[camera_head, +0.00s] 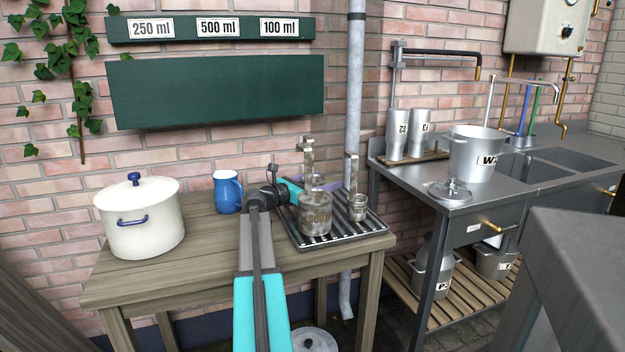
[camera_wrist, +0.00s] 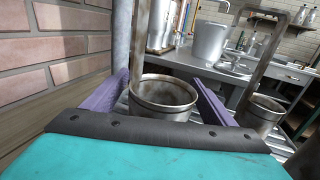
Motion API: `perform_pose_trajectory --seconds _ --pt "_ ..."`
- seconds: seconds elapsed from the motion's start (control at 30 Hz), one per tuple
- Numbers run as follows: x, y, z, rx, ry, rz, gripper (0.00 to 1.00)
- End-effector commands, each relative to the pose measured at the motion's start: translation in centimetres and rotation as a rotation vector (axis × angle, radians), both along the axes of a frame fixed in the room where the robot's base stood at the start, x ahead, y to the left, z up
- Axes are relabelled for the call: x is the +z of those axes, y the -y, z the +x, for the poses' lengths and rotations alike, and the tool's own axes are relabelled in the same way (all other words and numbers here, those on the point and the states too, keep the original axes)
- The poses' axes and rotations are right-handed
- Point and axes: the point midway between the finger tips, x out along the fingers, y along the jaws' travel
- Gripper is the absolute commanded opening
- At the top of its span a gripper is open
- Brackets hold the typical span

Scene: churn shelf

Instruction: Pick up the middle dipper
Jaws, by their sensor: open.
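A rusty steel dipper (camera_head: 316,218) with a tall upright handle stands on the black slatted rack (camera_head: 345,232) on the wooden table. A smaller dipper (camera_head: 357,210) with its own tall handle stands to its right. My gripper (camera_head: 311,184) is behind the larger dipper's upper part, partly hidden. In the wrist view, my open gripper (camera_wrist: 160,98) has a purple finger on either side of a dipper cup (camera_wrist: 165,92). I cannot tell whether they touch it. Another dipper (camera_wrist: 262,110) stands to the right, outside the fingers.
A blue mug (camera_head: 227,192) and a white lidded pot (camera_head: 140,218) stand left on the table. The brick wall (camera_wrist: 75,35) is close on the left in the wrist view. A steel counter (camera_head: 465,196) with a bucket (camera_head: 473,155) and tall cups stands right.

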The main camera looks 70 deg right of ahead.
Motion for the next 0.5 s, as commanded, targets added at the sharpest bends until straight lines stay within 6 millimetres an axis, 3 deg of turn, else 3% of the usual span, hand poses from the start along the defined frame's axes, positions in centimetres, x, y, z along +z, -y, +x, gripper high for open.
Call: perform_pose_trajectory --seconds 0.23,0.5 --pt "0.0 0.0 -0.04 -0.001 0.0 0.0 0.79" --pt "-0.01 0.02 -0.07 -0.001 0.0 0.0 0.35"
